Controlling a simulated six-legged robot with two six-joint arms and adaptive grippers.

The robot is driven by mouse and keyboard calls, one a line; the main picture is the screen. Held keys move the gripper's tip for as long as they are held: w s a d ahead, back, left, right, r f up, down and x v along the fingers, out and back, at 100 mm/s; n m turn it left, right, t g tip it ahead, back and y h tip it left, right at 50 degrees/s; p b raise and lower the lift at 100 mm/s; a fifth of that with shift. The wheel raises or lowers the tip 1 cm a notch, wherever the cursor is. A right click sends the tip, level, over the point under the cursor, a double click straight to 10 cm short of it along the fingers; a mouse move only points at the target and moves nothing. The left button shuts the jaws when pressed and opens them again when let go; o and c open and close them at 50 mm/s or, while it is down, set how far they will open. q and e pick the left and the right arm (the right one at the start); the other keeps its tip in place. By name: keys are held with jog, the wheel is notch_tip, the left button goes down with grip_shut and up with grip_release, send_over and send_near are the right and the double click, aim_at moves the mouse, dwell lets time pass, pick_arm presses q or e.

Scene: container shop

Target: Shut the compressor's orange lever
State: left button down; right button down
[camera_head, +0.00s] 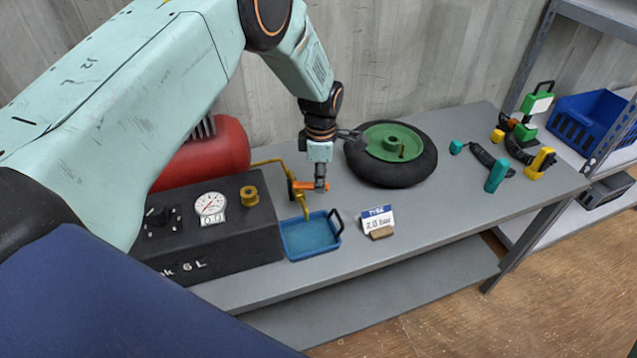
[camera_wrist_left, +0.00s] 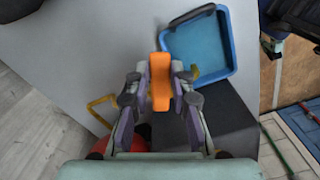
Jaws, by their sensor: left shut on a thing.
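The orange lever (camera_head: 311,185) sits on the brass pipe fitting (camera_head: 296,193) between the red compressor tank (camera_head: 215,150) and the wheel. My left gripper (camera_head: 320,186) points down over the lever and is shut on it. In the left wrist view the orange lever (camera_wrist_left: 160,80) stands between the two fingers of my left gripper (camera_wrist_left: 160,92). The fingers hide part of the lever in the head view. My right gripper is not in view.
A blue tray (camera_head: 311,253) lies in front of the lever. A black gauge box (camera_head: 257,222) stands left of it. A wheel with a green hub (camera_head: 428,161) lies to the right, and a "2.0 bar" sign (camera_head: 377,219) stands in front. Tools and a blue crate (camera_head: 572,124) are farther right.

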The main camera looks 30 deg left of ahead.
pick_arm(q)
jog(key=shift+w+a+f+n+b, duration=0.15)
jog(key=shift+w+a+n, duration=0.25)
jog(key=shift+n, duration=0.85)
jog(key=shift+w+a+n+b, duration=0.25)
jog(key=shift+w+n, duration=0.2)
jog(key=shift+n, duration=0.8)
jog(key=shift+a, duration=0.1)
jog(key=c, duration=1.5)
grip_release()
jog(key=o, duration=0.3)
jog(key=shift+a, duration=0.1)
jog(key=shift+o, duration=0.2)
jog(key=shift+w, duration=0.1)
